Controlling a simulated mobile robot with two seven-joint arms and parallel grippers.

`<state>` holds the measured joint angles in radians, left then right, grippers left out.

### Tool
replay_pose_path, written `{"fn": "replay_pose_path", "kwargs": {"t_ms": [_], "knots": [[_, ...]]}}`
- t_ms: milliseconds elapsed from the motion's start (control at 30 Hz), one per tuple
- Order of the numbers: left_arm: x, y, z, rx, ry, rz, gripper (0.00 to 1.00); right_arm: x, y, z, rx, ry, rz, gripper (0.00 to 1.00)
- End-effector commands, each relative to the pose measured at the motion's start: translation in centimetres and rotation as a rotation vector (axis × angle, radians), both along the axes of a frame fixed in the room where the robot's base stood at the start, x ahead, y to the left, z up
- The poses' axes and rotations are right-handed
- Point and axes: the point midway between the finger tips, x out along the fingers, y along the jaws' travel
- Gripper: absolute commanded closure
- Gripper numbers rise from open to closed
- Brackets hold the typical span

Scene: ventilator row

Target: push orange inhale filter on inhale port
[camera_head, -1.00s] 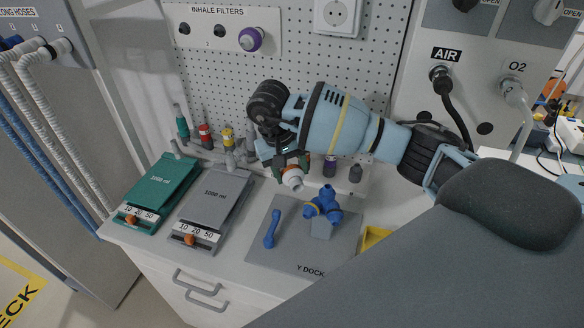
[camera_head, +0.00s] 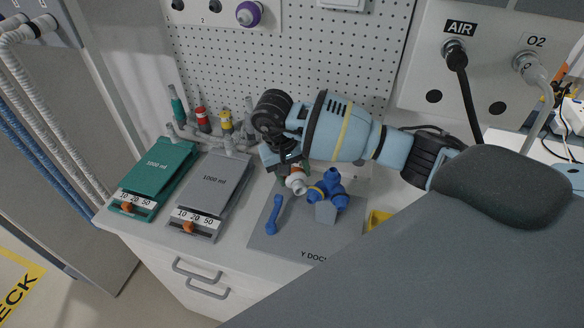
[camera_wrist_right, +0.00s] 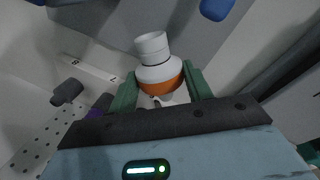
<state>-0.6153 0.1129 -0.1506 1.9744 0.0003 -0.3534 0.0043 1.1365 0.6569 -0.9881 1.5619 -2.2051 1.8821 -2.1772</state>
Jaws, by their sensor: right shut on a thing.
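My right gripper (camera_head: 290,172) is shut on the white filter with an orange band (camera_head: 296,182). In the right wrist view the filter (camera_wrist_right: 160,68) sits between the green fingers, its white open neck pointing away from the gripper. In the head view it is just left of the blue Y-piece (camera_head: 328,188), which stands on a grey block on the Y dock. The two look close or touching in the picture; I cannot tell whether they touch. No port labelled as the inhale port can be made out. My left gripper is not in view.
The Y dock plate (camera_head: 270,243) also holds a blue handle-like piece (camera_head: 274,214). Green (camera_head: 158,168) and grey (camera_head: 214,182) 1000 ml units stand to the left. A yellow tray (camera_head: 378,220) is at the right.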

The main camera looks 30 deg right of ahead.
Motion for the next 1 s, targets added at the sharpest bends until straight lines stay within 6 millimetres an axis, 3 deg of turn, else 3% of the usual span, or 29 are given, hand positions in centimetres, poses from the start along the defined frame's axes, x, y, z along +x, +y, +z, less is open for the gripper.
{"fn": "replay_pose_path", "kwargs": {"t_ms": [267, 300, 500, 800, 1000], "knots": [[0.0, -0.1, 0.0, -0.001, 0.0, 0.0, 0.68, 0.0, 0.0, 0.0, 0.001, -0.001, 0.0, 0.82], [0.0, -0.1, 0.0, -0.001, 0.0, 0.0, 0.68, 0.0, 0.0, 0.0, 0.001, -0.001, 0.0, 0.49], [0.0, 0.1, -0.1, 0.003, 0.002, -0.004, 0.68, 0.0, 0.0, 0.0, 0.0, 0.0, 0.0, 0.25], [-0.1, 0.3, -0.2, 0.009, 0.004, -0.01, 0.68, 0.0, 0.1, 0.2, 0.0, -0.001, 0.0, 0.25], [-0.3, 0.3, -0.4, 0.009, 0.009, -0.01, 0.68, 0.2, 0.5, 2.5, -0.001, -0.004, 0.001, 0.25]]}}
